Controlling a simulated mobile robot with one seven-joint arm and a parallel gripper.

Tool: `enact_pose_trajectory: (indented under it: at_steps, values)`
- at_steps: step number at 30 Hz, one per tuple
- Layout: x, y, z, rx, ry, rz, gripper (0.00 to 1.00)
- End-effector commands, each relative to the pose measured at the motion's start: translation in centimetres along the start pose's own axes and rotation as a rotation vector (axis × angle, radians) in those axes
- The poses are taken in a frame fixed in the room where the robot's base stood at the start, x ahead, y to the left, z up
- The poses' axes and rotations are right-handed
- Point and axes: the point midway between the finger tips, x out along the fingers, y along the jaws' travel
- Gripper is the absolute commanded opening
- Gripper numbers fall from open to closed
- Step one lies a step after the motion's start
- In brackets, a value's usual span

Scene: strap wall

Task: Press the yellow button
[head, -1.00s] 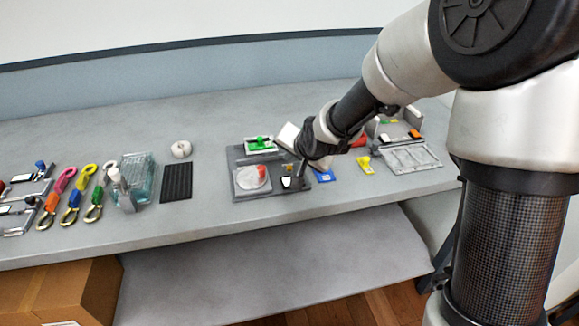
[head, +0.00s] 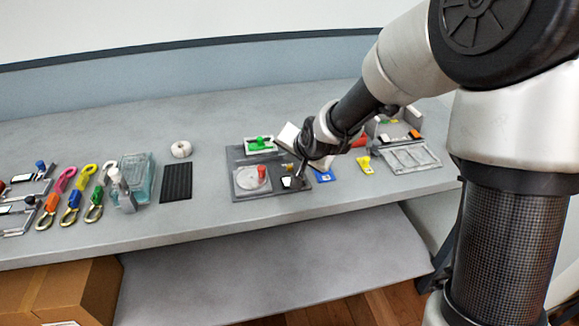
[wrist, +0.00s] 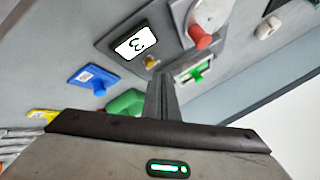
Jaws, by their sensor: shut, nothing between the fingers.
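The yellow button (wrist: 151,62) is a small gold-yellow knob beside a white display showing a 3 (wrist: 135,42) in the wrist view. It sits on a dark grey panel (head: 239,153) on the bench. In the head view, the button (head: 285,167) is tiny, just above the white display. My gripper (wrist: 163,80) is shut and empty. Its fingertips appear close to the button in the wrist view, but I cannot tell whether they touch it. In the head view, my gripper (head: 301,170) is just right of the button.
The panel also carries a red knob (head: 262,172) on a round plate and a green handle (head: 260,142). A blue tag (head: 324,175) and a yellow tag (head: 365,164) lie to the right. A black ribbed mat (head: 176,182) lies left, with bare bench between.

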Motion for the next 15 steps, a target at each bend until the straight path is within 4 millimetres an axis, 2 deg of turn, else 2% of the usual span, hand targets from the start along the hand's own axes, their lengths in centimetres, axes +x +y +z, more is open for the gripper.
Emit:
enact_pose_trajectory:
  at_steps: [15]
  values:
    - [0.66, 0.48, 0.49, 0.0, 0.0, 0.0, 0.0]
